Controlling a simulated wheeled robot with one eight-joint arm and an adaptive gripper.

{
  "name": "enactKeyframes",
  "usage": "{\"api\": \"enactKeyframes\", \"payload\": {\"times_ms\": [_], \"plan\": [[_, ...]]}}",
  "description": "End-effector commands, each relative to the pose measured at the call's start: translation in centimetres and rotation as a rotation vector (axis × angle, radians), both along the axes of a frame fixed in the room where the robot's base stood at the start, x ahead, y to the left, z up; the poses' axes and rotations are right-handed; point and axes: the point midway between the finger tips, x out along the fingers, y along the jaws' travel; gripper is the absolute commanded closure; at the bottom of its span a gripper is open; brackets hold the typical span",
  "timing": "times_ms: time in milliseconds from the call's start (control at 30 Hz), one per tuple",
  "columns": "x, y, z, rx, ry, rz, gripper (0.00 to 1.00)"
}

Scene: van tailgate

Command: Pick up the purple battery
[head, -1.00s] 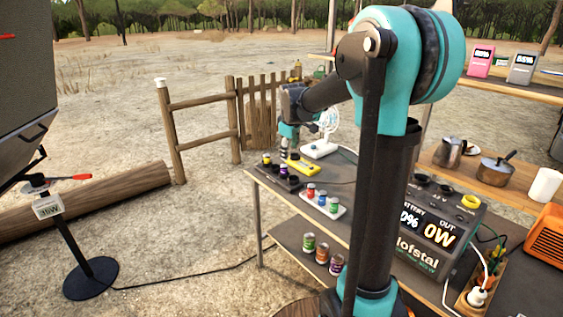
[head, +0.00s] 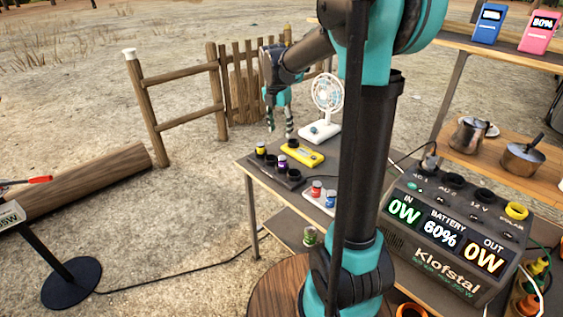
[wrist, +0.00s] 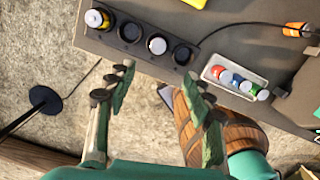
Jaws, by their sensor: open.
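A purple battery (head: 282,162) stands in a dark charger block (head: 290,182) at the table's left front corner. A yellow battery (head: 260,149) stands in the same block. In the wrist view, a pale round top (wrist: 157,45) sits in the block (wrist: 85,41) beside dark round slots; it seems to be the purple battery from above. My gripper (head: 279,129) points down with fingers apart, above and behind the block in the head view. In the wrist view my gripper (wrist: 158,78) is empty, its fingertips on the near side of the block.
A white tray (head: 318,204) with several batteries stands right of the block. A yellow device (head: 302,154) and a white fan (head: 327,105) stand behind. A power station (head: 440,240) sits at right. A green battery (head: 310,236) is on the lower shelf, partly hidden by my arm.

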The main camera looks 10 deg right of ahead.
Motion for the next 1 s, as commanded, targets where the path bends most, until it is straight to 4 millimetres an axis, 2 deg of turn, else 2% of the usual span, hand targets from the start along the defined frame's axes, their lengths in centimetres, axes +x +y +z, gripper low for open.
{"api": "enactKeyframes", "payload": {"times_ms": [200, 400, 733, 1000], "plan": [[0.5, -0.4, -4.5, 0.000, 0.000, -0.003, 0.48], [0.8, -0.7, -8.0, 0.001, -0.001, -0.003, 0.48], [1.1, -0.9, -10.4, 0.001, -0.001, -0.003, 0.48], [1.7, -1.1, -14.0, 0.001, -0.001, -0.003, 0.48]]}}
